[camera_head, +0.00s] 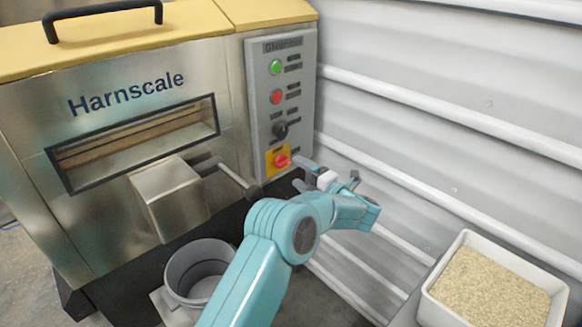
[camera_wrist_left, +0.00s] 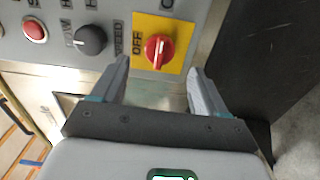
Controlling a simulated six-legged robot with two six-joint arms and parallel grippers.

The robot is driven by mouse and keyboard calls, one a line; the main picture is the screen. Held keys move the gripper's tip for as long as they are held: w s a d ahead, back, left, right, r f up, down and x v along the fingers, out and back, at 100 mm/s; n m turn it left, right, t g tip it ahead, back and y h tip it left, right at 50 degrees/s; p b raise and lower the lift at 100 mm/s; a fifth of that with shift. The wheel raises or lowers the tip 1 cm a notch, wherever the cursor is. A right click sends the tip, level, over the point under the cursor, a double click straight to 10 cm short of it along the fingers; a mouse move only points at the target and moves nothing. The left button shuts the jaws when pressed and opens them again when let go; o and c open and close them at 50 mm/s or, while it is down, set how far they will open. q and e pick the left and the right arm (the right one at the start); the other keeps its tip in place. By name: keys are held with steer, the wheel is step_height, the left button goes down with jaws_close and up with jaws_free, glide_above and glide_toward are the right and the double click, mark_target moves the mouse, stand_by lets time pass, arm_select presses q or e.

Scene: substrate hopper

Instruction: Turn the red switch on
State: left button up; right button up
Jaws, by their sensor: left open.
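The red switch (camera_head: 282,160) is a rotary knob on a yellow plate (camera_head: 270,166), low on the grey control panel (camera_head: 303,75). In the left wrist view the red switch (camera_wrist_left: 158,48) shows ahead, with the word OFF at its left; its ridge runs roughly up and down the picture. My left gripper (camera_head: 304,175) is just right of and below the switch in the head view. In the left wrist view its open fingers (camera_wrist_left: 158,72) point toward the switch, one on each side, and appear apart from it. My right gripper is not in view.
A green button (camera_head: 276,67), a red button (camera_head: 276,97) and a black knob (camera_head: 280,130) sit above the switch. A metal lever (camera_head: 235,176) sticks out at its left. A grey bucket (camera_head: 198,266) stands below. A white tray of grain (camera_head: 545,280) is at right, beside the corrugated wall (camera_head: 450,90).

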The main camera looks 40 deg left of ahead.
arm_select(q)
steer(key=s+d, duration=0.1)
steer(key=d, duration=1)
steer(key=shift+p, duration=0.35)
